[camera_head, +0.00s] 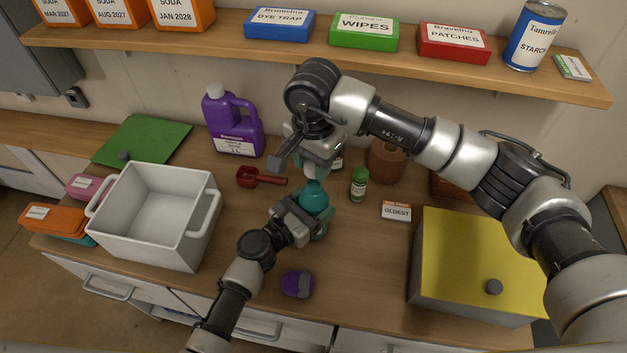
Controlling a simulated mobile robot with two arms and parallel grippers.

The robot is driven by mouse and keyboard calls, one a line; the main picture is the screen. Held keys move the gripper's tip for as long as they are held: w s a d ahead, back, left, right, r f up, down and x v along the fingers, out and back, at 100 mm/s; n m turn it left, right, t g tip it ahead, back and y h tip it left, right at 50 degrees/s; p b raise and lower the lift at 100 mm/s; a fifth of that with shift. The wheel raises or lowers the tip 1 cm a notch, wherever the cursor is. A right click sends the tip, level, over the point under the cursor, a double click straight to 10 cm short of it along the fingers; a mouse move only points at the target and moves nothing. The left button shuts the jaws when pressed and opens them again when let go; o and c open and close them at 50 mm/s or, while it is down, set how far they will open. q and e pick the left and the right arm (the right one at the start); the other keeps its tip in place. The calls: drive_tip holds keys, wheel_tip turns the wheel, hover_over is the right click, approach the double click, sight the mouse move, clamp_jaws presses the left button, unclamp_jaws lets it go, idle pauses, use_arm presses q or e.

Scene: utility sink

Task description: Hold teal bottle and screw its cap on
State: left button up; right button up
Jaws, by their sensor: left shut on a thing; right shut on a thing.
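The teal bottle (315,195) stands near the middle of the counter. My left gripper (309,217) comes from the lower left and is shut on the bottle's body, hiding part of it. My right gripper (316,171) reaches down over the bottle's top and is shut at the neck, where a cap would sit. The cap itself is hidden by the fingers, so how it sits on the neck cannot be told.
Close around are a red scoop (261,177), a small green bottle (358,184), a brown pot (386,160) and a purple jug (233,123). A white tub (205,229) stands left, a yellow-lidded box (470,255) right. A purple object (298,284) lies in front.

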sight(313, 185)
drive_tip(key=shift+f, duration=1.2)
drive_tip(key=shift+f, duration=0.9)
drive_tip(key=shift+f, duration=0.55)
